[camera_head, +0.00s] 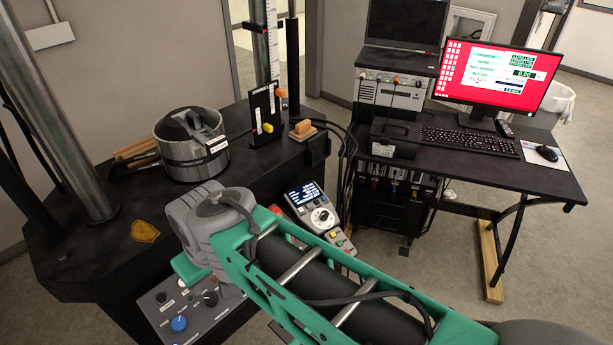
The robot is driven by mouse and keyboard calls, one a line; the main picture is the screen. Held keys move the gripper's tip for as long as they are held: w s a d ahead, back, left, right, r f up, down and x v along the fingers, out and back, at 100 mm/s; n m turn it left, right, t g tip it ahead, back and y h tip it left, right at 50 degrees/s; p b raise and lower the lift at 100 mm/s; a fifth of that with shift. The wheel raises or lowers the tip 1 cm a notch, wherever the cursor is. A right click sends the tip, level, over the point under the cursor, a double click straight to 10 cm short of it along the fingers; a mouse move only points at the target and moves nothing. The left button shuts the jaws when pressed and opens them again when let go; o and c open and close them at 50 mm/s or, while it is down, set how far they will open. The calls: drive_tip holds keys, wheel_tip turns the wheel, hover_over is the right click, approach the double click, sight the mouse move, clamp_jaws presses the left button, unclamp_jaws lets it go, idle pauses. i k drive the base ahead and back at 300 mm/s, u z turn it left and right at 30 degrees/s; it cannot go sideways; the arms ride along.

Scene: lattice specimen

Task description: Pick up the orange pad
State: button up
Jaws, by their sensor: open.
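An orange-brown pad (302,130) lies on the black machine table (222,185), near its right edge. It looks like a small block with a paler upper part and a darker base. It is in full view and nothing touches it from above. My green and grey arm crosses the lower middle of the head view, in front of the table. The fingers of my gripper do not show in this view, so I cannot tell where they are relative to the pad.
A black upright plate (265,115) with small orange and yellow parts stands just left of the pad. A grey round container (190,150) is farther left. Thick steel columns rise from the table. A control pendant (318,215) is at the front. A computer desk (480,170) stands right.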

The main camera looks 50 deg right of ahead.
sight(304, 129)
drive_tip(key=u, duration=3.15)
drive_tip(key=k, duration=2)
